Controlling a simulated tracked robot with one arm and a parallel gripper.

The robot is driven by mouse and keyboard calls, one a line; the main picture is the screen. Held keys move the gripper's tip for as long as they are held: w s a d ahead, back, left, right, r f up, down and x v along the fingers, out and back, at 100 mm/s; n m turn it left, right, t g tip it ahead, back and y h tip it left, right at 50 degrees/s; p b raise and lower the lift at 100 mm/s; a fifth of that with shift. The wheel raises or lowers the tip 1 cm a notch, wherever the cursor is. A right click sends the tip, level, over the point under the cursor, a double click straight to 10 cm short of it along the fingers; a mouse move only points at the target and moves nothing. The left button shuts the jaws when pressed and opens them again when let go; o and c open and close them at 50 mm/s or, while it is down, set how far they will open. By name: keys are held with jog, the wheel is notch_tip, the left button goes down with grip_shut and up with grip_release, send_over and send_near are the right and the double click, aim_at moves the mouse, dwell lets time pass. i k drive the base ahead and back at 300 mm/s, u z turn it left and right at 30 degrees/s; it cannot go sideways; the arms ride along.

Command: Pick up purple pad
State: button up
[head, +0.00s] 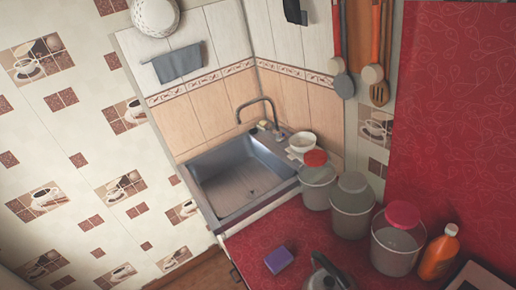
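The purple pad (279,260) is a small block lying on the red patterned counter (254,247), low in the middle of the head view. It lies in front of the sink, close to the counter's left edge. Nothing covers it. A kettle is just to its right, with a small gap between them. My gripper does not show in this view.
The kettle (326,274) is cut off by the bottom edge. Several buckets (351,206) and an orange bottle (438,253) stand to the right. A metal sink (240,180) with a tap is behind. The counter left of and behind the pad is clear.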

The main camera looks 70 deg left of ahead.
aim_at(278, 260)
jog(key=u, duration=1.55)
jog(key=k, duration=1.15)
jog(key=u, duration=0.3)
jog(key=i, duration=1.75)
jog(key=z, duration=0.6)
